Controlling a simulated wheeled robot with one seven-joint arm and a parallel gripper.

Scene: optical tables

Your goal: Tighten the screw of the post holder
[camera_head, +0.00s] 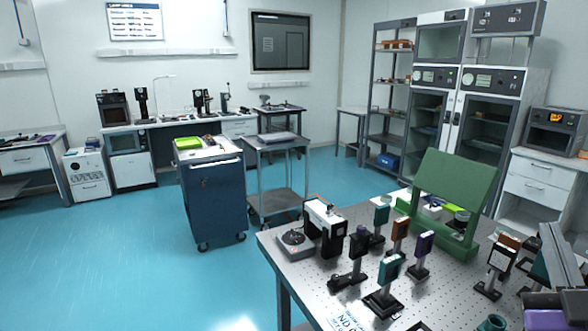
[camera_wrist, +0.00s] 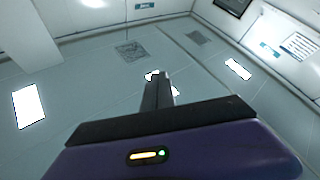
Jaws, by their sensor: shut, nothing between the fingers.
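Several post holders with upright posts and square coloured mounts stand on the perforated optical table (camera_head: 345,222) at the lower right of the head view. One black post holder (camera_head: 383,304) with a teal mount is nearest the front. Another post holder (camera_head: 347,280) with a dark mount is behind it to the left, and one with a purple mount (camera_head: 425,243) is to its right. The screws are too small to make out.
A green stand (camera_head: 455,185) and a white-and-black device (camera_head: 325,225) stand on the optical table. A blue cart (camera_head: 213,200) and a grey trolley (camera_head: 275,165) stand beyond it. The blue floor (camera_head: 110,245) at left is clear. Glass-fronted cabinets (camera_head: 480,120) line the right wall.

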